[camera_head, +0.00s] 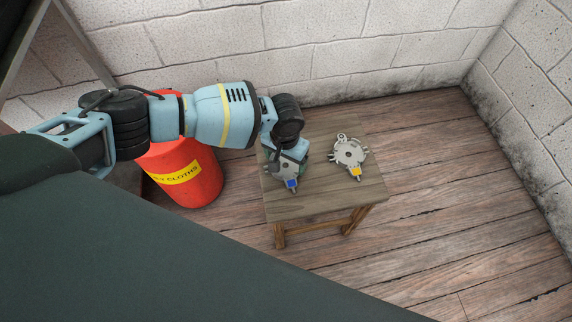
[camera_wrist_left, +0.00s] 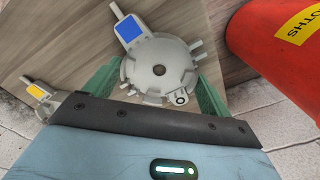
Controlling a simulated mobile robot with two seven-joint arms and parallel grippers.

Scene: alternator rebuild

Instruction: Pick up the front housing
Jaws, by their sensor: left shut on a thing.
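Two round grey metal housings with lugs are at a small wooden stool. One bears a blue patch (camera_head: 291,184) and is partly hidden under my left gripper (camera_head: 287,160) in the head view. In the left wrist view this blue-marked housing (camera_wrist_left: 160,68) sits between the green fingers of my left gripper (camera_wrist_left: 156,82), which is shut on it. I cannot tell whether it touches the stool top. The other housing (camera_head: 349,153) has a yellow patch and lies free on the stool's right side; its edge shows in the left wrist view (camera_wrist_left: 42,98). Which one is the front housing is not readable. My right gripper is out of view.
The wooden stool (camera_head: 310,203) stands on a plank floor near a white block wall (camera_head: 390,35). A red bin (camera_head: 190,185) with a yellow label stands close to its left, under my left arm. The floor (camera_head: 450,190) right of the stool is clear.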

